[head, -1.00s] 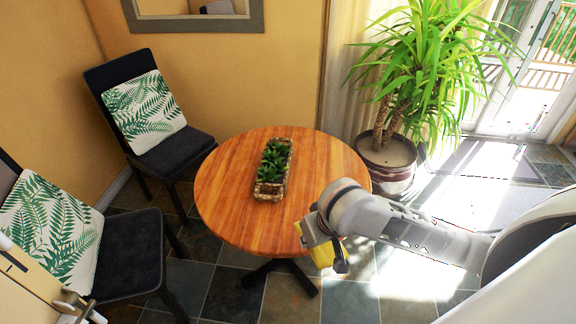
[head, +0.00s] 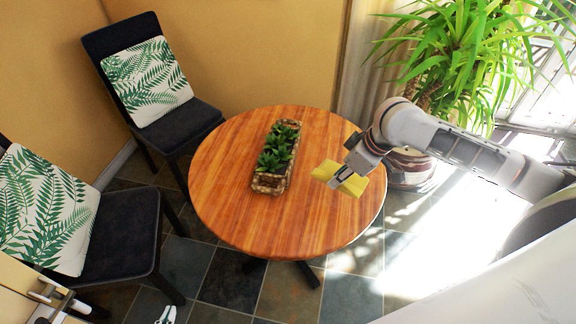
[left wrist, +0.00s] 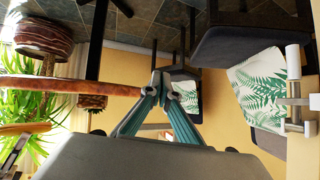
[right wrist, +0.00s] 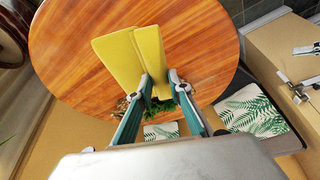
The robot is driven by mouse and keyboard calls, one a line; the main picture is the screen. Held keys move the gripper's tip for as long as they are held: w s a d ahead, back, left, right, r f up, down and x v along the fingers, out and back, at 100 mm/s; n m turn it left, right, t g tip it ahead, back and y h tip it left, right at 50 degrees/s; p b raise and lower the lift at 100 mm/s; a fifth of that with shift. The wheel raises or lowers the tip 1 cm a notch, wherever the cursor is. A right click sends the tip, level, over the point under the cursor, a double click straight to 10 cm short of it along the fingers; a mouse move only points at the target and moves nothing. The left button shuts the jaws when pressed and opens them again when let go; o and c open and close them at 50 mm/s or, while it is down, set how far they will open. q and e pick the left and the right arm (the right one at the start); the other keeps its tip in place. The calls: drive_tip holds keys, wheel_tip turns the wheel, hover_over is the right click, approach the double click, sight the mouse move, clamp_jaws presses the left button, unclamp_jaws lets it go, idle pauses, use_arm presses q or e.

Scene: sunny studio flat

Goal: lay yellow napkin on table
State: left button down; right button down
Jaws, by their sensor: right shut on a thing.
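The yellow napkin (head: 325,172) is folded and shows over the right part of the round wooden table (head: 230,215). My right gripper (head: 347,174) is shut on the napkin, which also shows in the right wrist view (right wrist: 118,60) as two flaps standing out beyond the fingertips (right wrist: 158,88). The napkin looks held above the tabletop; the exact gap cannot be told. My left gripper (left wrist: 161,82) has its fingertips together and empty in the left wrist view. Its tips (head: 166,315) just show at the bottom edge of the head view, away from the table.
A planter with succulents (head: 270,182) stands near the table's middle. The tabletop's front and right parts are bare. Two dark chairs with leaf-pattern cushions (head: 147,80) (head: 45,212) stand at left. A large potted plant (head: 455,60) stands behind my right arm.

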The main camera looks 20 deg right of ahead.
drive_tip(key=w+d+r+n+g+y+b, duration=0.1)
drive_tip(key=w+d+r+n+b, duration=0.25)
drive_tip(key=w+d+r, duration=0.35)
drive_tip(key=shift+n+g, duration=0.3)
drive_tip(key=shift+n, duration=0.15)
drive_tip(key=f+b, duration=0.3)
drive_tip(key=f, duration=1.7)
drive_tip(key=shift+d, duration=0.2)
drive_tip(key=c, duration=1.8)
unclamp_jaws()
drive_tip(key=shift+c, duration=0.2)
